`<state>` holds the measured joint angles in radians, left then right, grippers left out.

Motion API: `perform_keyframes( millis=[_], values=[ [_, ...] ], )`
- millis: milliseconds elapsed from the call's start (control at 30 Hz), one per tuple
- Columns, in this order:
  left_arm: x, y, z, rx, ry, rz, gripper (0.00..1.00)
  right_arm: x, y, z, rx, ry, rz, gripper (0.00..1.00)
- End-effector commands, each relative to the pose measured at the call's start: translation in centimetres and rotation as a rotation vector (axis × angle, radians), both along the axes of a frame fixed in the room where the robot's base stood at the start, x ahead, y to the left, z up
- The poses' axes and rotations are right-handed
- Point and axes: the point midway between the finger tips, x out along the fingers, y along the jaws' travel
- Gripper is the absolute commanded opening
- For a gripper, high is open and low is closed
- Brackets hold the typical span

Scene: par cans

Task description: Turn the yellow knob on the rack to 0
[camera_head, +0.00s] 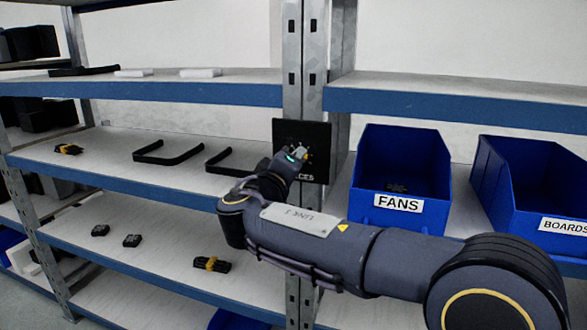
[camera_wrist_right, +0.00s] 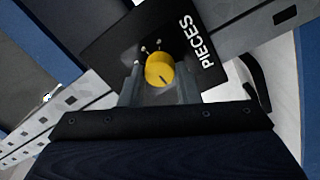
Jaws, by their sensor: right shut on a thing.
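The yellow knob (camera_wrist_right: 159,69) sits on a black panel (camera_wrist_right: 117,52) that carries the word PIECES and small pale marks around the knob. A dark pointer line on the knob points toward the lower right in the wrist view. The panel (camera_head: 318,133) is mounted on the rack's metal upright in the head view, where a bit of the knob shows beside the fingers. My right gripper (camera_head: 296,154) is at the panel; in the wrist view its two fingers (camera_wrist_right: 159,88) are shut on the knob, one on each side. The digits around the knob are not readable. My left gripper is out of view.
Blue bins labelled FANS (camera_head: 397,202) and BOARDS (camera_head: 565,225) stand on the shelf right of the upright. Black handles (camera_head: 168,158) and small dark parts (camera_head: 211,264) lie on the shelves to the left. My right arm crosses in front of the lower shelves.

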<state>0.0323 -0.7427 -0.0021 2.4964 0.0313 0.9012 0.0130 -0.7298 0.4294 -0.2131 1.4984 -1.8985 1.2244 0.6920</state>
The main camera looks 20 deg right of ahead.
Motion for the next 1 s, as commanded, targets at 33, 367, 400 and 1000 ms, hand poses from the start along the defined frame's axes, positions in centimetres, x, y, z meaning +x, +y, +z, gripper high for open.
perform_keyframes(
  millis=[33,367,400,1000],
  values=[
    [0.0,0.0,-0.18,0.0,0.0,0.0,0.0,-0.01,0.02,-0.16,-0.035,0.025,0.0,0.07],
    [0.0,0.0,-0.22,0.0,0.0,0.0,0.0,-0.04,0.01,-0.08,-0.244,0.166,0.0,0.07],
    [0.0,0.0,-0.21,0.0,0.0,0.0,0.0,-0.03,0.0,-0.07,-0.264,0.179,0.001,0.07],
    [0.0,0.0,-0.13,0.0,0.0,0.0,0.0,-0.02,0.01,-0.13,-0.373,0.253,0.001,0.07]
  ],
)
